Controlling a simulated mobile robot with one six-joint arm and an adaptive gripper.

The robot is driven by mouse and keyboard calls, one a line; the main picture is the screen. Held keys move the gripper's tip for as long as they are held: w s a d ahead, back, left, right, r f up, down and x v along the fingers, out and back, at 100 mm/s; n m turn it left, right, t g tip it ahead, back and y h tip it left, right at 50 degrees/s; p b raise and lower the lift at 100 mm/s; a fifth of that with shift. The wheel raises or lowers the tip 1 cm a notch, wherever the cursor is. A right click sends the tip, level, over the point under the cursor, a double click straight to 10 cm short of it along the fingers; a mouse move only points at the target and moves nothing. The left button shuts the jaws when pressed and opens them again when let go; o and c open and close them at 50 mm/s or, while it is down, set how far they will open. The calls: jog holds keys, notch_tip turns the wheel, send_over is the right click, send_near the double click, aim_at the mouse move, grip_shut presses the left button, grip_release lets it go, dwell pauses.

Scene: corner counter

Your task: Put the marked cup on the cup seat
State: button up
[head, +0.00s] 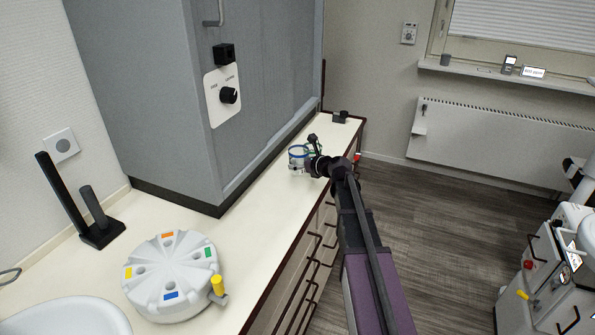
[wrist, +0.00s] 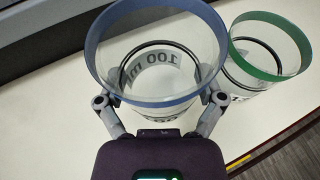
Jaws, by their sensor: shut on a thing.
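A clear cup with a blue rim and "100" print (wrist: 155,95) is between the fingers of my gripper (wrist: 160,112) in the wrist view. The fingers touch it on both sides. In the head view the blue-rimmed cup (head: 298,152) is over the counter by the grey cabinet, with my gripper (head: 309,164) at its right. A second clear cup with a green rim (wrist: 268,50) stands close on its right in the wrist view. I cannot tell for sure which thing is the cup seat, nor whether the held cup is off the counter.
A white round device (head: 171,272) with coloured marks and a yellow handle stands on the near counter. A black stand with posts (head: 99,232) is behind it on the left. A small dark block (head: 340,117) sits at the counter's far end. The grey cabinet (head: 240,100) walls the counter's back.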

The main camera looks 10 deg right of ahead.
jog(key=shift+w, duration=0.15)
jog(key=shift+w+a, duration=0.1)
jog(key=shift+w, duration=0.25)
jog(key=shift+w+a+f+b, duration=0.1)
jog(key=shift+w+f+b, duration=0.15)
jog(key=shift+f+b, duration=1.6)
jog(key=shift+f, duration=0.15)
jog(key=o, duration=0.8)
